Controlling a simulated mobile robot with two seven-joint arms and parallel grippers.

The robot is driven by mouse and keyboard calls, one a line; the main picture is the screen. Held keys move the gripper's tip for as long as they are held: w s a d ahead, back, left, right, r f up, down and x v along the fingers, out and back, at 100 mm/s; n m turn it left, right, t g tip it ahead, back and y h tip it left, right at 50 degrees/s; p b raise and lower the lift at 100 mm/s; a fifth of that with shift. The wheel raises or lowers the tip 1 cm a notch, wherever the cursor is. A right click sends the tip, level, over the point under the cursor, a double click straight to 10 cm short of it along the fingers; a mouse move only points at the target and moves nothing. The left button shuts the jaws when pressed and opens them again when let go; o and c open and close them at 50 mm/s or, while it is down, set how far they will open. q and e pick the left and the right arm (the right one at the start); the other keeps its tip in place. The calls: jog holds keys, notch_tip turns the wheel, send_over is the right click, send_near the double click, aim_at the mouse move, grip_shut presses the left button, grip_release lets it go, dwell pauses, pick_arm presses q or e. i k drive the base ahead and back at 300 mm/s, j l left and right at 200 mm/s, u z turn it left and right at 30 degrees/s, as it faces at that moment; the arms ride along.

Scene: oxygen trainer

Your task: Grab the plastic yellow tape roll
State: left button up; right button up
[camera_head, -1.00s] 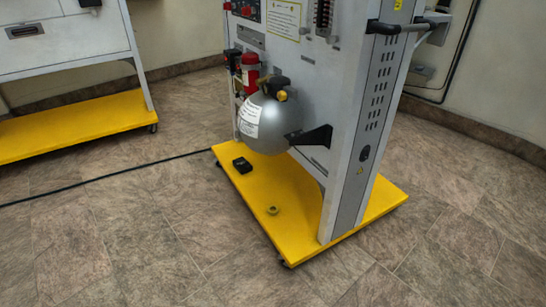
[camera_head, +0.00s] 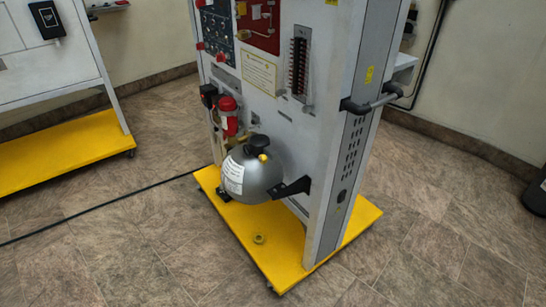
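The small yellow tape roll (camera_head: 259,239) lies on the yellow base (camera_head: 278,265) of the trainer stand, in front of the grey round tank (camera_head: 262,178). It is close in colour to the base. Nothing touches it in this view. Neither of my grippers is in view.
The trainer panel (camera_head: 270,105) rises from the base, with a black side handle (camera_head: 370,104). A small black object (camera_head: 223,194) sits by the tank. A second stand with a yellow base (camera_head: 60,150) is at the left. A black cable (camera_head: 110,209) crosses the floor. The front floor is clear.

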aim_at(258, 235)
jog(key=i+j+z, duration=0.85)
jog(key=j, duration=0.2)
jog(key=i+j+z, duration=0.2)
jog(key=j, duration=0.15)
jog(key=i+j+z, duration=0.2)
jog(key=j, duration=0.15)
jog(key=j+z, duration=0.45)
jog(key=j, duration=0.3)
